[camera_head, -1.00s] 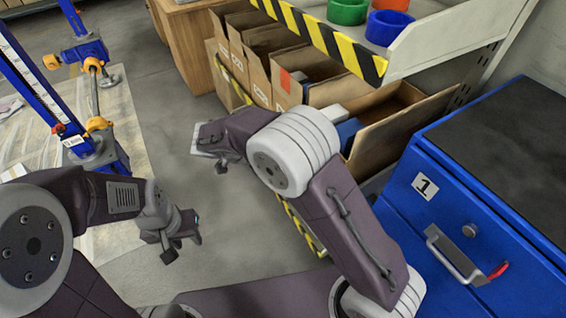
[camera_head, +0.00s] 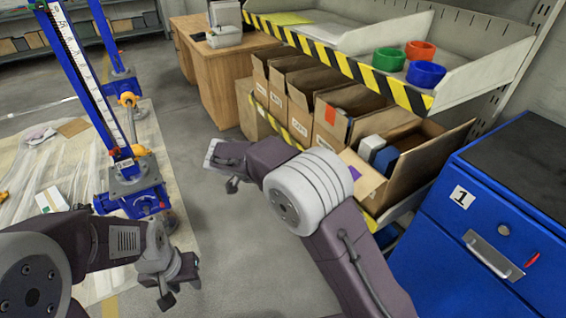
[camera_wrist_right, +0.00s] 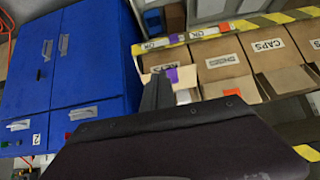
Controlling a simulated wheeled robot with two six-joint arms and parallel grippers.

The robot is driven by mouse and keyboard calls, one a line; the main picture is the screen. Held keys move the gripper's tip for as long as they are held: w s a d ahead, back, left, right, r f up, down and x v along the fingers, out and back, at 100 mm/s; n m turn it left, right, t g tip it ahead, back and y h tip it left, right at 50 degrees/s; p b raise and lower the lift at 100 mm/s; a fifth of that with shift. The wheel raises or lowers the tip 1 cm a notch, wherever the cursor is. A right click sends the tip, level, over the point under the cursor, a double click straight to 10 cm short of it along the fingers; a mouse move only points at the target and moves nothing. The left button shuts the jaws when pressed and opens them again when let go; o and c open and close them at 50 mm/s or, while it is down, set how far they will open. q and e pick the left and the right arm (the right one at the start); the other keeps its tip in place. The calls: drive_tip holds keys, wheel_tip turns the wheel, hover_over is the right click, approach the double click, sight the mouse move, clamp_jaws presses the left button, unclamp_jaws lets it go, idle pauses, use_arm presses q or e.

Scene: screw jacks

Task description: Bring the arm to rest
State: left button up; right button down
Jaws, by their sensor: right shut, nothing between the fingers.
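My right arm reaches forward from the lower right in the head view, its elbow (camera_head: 310,190) bent. Its gripper (camera_head: 230,184) is partly seen beyond the forearm, over the grey floor left of the boxes. In the right wrist view the right gripper (camera_wrist_right: 158,90) is a dark upright shape, shut and empty in front of the shelf. My left arm comes in from the left. Its gripper (camera_head: 182,290) hangs low over the floor, its two fingers apart with nothing seen between them.
Cardboard boxes (camera_head: 335,120) stand under a shelf edged in yellow and black (camera_head: 345,65). Blue, green and red bins sit on the shelf. A blue cabinet (camera_head: 480,240) is at the right. Blue screw jacks (camera_head: 140,185) stand at the left. The floor between is clear.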

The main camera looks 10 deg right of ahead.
drive_tip(key=s+d+r+m+g+p, duration=0.25)
drive_tip(key=d+r+p, duration=0.35)
drive_tip(key=d+r, duration=0.35)
drive_tip(key=s+d+n+y+p, duration=0.1)
drive_tip(key=s+d+y+p, duration=0.25)
drive_tip(key=s, duration=0.55)
drive_tip(key=s+a+f+n+y+p, duration=0.1)
drive_tip(key=s+a+f+n+y, duration=0.4)
drive_tip(key=n, duration=1)
drive_tip(key=s+a+f, duration=0.2)
drive_tip(key=s, duration=0.1)
drive_tip(key=shift+f+t+p, duration=0.3)
drive_tip(key=shift+t+p, duration=0.05)
